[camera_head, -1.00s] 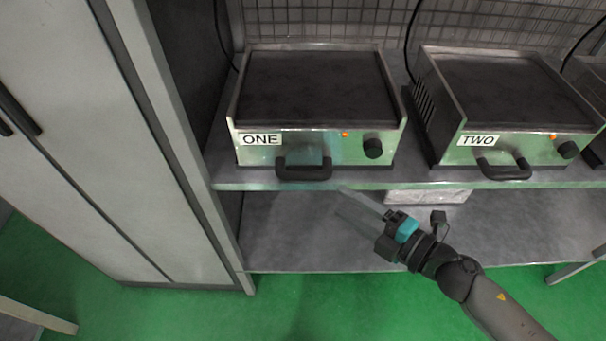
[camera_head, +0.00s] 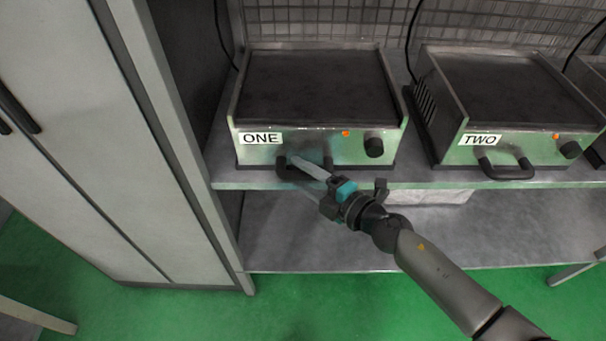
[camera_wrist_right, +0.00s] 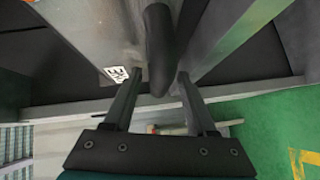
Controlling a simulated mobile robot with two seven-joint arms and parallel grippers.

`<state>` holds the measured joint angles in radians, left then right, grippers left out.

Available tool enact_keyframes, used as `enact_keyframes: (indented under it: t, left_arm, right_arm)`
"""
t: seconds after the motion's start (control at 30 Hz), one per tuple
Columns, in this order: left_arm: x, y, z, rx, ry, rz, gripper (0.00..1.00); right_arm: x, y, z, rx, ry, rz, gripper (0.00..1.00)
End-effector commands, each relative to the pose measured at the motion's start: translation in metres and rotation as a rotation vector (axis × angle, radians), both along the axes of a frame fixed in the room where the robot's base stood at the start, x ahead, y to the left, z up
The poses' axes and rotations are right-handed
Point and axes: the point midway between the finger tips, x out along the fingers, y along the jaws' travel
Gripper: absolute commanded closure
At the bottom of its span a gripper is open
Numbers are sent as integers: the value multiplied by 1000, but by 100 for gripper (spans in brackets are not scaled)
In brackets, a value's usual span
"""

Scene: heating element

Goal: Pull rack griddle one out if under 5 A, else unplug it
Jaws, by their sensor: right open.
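Griddle one (camera_head: 318,88), a steel box with a dark plate and a "ONE" label (camera_head: 261,138), sits on the rack shelf. Its front has a lit orange lamp (camera_head: 345,134), a black knob (camera_head: 374,148) and a dark handle (camera_head: 284,168). My right gripper (camera_head: 305,167) is at that handle, partly covering it. In the right wrist view the handle (camera_wrist_right: 160,50) stands between the two open fingers (camera_wrist_right: 152,90), and I see no grip on it. A dark cord (camera_head: 221,35) runs up behind the griddle; its plug is not in view. My left gripper is not in view.
Griddle two (camera_head: 515,90) stands to the right on the same shelf, with its own handle (camera_head: 507,172). A grey cabinet (camera_head: 75,150) is close on the left. The lower shelf (camera_head: 290,235) is mostly bare, with a pale block (camera_head: 430,196) on it. The floor is green.

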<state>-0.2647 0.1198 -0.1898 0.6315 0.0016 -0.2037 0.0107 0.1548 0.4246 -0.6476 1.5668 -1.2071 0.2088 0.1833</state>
Motion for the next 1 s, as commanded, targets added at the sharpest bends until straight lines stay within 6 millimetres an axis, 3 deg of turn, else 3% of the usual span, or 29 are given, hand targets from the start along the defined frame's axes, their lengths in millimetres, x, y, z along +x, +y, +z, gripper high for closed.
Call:
enact_keyframes:
  t: [0.23, 0.7, 1.0]
  left_arm:
    - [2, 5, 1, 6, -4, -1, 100]
    - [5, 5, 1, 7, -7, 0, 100]
    - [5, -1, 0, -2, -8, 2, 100]
  right_arm:
    - [0, 0, 0, 0, 0, 0, 45]
    - [0, 0, 0, 0, 0, -1, 98]
    - [0, 0, 0, -1, 1, -1, 100]
